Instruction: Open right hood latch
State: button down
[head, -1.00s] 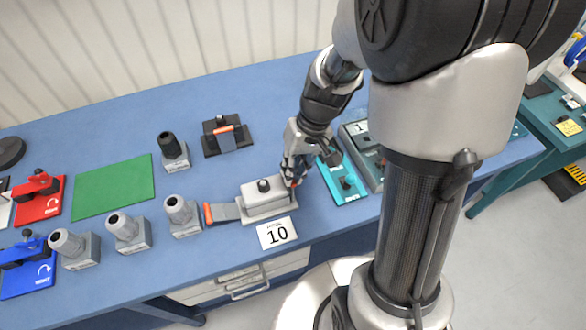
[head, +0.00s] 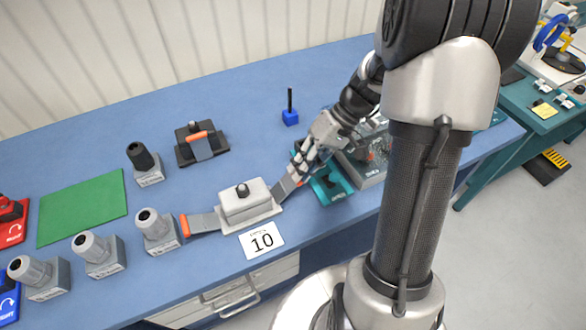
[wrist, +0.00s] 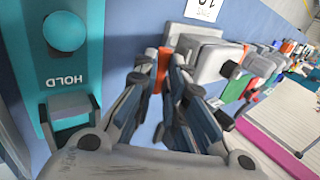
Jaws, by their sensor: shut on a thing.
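The grey hood (head: 245,201) with a black knob sits on its base behind the card marked 10. Its left latch (head: 203,223), with an orange tip, lies swung out to the left. Its right latch (head: 283,190) is swung out to the right, sloping away from the hood. My gripper (head: 297,178) is at the outer end of the right latch and shut on it. The wrist view shows the latch's orange tip (wrist: 162,66) between the fingers, with the grey hood (wrist: 200,58) beyond. The fingers partly hide the latch end.
A teal HOLD fixture (head: 333,187) stands close to the right of my gripper, and a grey box (head: 368,170) beyond it. Several grey connectors (head: 155,229) stand left of the hood. A black-based latch block (head: 201,146) and a blue block with a post (head: 290,117) stand behind.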

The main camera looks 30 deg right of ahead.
jog(key=shift+d+f+b, duration=0.35)
jog(key=shift+d+f, duration=0.35)
jog(key=shift+f, duration=0.35)
jog(key=c, duration=2.4)
grip_release()
jog(key=shift+s, duration=0.1)
jog(key=c, duration=1.6)
grip_release()
jog(key=shift+a, duration=0.1)
jog(key=shift+c, duration=0.2)
